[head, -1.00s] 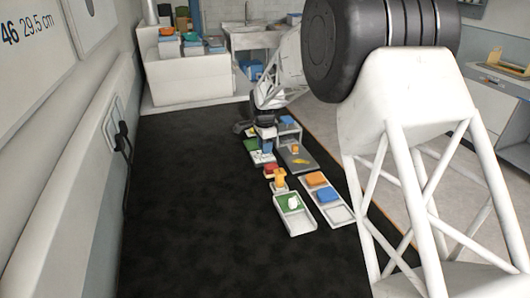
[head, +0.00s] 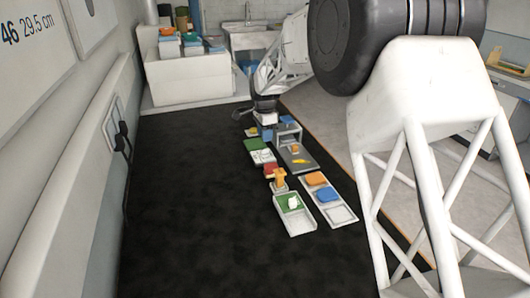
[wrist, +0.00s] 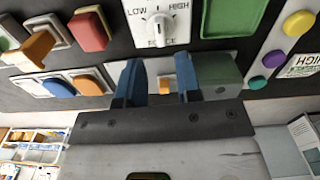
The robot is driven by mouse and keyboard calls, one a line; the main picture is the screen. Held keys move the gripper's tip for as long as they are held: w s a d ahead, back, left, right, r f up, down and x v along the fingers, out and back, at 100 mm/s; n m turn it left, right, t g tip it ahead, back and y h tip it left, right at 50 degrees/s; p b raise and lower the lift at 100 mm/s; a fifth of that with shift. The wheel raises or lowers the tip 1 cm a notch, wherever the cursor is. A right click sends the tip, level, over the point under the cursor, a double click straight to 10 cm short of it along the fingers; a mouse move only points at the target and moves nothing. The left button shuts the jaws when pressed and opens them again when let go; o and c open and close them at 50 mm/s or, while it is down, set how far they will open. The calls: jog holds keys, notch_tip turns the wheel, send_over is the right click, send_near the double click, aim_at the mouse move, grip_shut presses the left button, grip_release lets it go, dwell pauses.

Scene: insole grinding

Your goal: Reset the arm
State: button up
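My gripper (wrist: 159,82) shows in the wrist view as two blue fingers standing apart, with no object clearly held. A small orange piece shows in the gap between them, and it looks farther off than the fingers. In the head view my gripper (head: 265,117) is small, at the far end of the dark work surface, over the far end of the row of trays. Its fingertips are too small to make out there. In the wrist view a white dial (wrist: 160,24) marked LOW and HIGH lies past the fingers, beside a red block (wrist: 88,31).
Green-pad tray (head: 306,226), orange-and-blue-pad tray (head: 343,215) and grey tray (head: 305,168) line the dark table (head: 190,220). The table's left part is clear. A wall panel with a black handle (head: 122,140) borders it at left. White bench (head: 180,85) stands at the back.

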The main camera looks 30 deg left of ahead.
jog(key=shift+r, duration=0.25)
dwell(0.4)
jog(key=shift+d+r, duration=0.15)
jog(key=shift+d, duration=0.15)
jog(key=s+d+r+n, duration=0.1)
jog(key=s+d+r, duration=0.35)
jog(key=d, duration=0.75)
jog(key=s+d+r+n+t, duration=0.15)
jog(key=s+d+r, duration=0.35)
jog(key=d, duration=0.7)
jog(key=s+d+r+n, duration=0.1)
jog(key=s+d+r, duration=0.4)
jog(key=d, duration=0.7)
jog(key=s+d+f+n, duration=0.1)
jog(key=s+d+n, duration=0.1)
jog(key=s+d, duration=0.9)
jog(key=s+d+f+n+t, duration=0.1)
jog(key=s+d+f+n, duration=0.1)
jog(key=s+d, duration=0.9)
jog(key=s, duration=0.7)
jog(key=shift+s+d+f, duration=0.2)
jog(key=shift+d, duration=0.05)
jog(key=shift+n, duration=0.25)
